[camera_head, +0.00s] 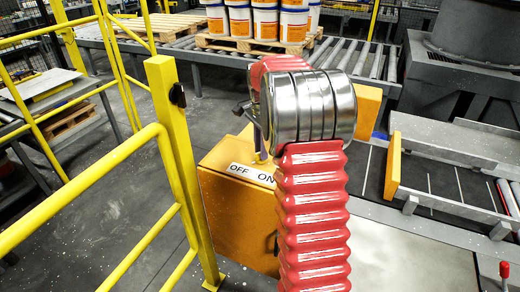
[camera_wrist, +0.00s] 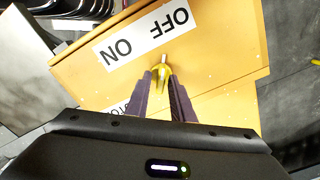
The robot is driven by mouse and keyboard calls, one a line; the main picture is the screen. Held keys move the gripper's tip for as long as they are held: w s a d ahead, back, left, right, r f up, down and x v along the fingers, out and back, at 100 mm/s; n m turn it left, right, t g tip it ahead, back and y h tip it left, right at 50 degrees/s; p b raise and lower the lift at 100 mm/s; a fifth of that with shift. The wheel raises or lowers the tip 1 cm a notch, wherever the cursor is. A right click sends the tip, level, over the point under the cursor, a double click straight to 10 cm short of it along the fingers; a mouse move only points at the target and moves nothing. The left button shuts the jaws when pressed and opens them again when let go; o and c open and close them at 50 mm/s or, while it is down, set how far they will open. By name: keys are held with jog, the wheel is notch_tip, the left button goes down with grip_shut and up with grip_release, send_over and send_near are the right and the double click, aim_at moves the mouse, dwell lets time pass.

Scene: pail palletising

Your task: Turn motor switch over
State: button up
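The motor switch is a small lever with a silver tip and yellow base (camera_wrist: 163,70), on the top of an orange box (camera_wrist: 225,60). A white label (camera_wrist: 147,34) beside it reads OFF and ON, upside down in the wrist view. My gripper (camera_wrist: 161,78) has two purple fingers, one on each side of the lever, with a narrow gap between them; contact is not clear. In the head view the orange box (camera_head: 225,210) stands below my gripper (camera_head: 259,153), whose fingers reach down behind the label. My arm hides the box's right part, and the lever cannot be made out there.
A yellow railing (camera_head: 180,170) stands close left of the box. A conveyor (camera_head: 470,195) with an orange guide plate (camera_head: 393,165) lies to the right. Pails (camera_head: 240,20) stand on a pallet (camera_head: 255,46) on rollers at the back.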

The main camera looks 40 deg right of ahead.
grip_shut()
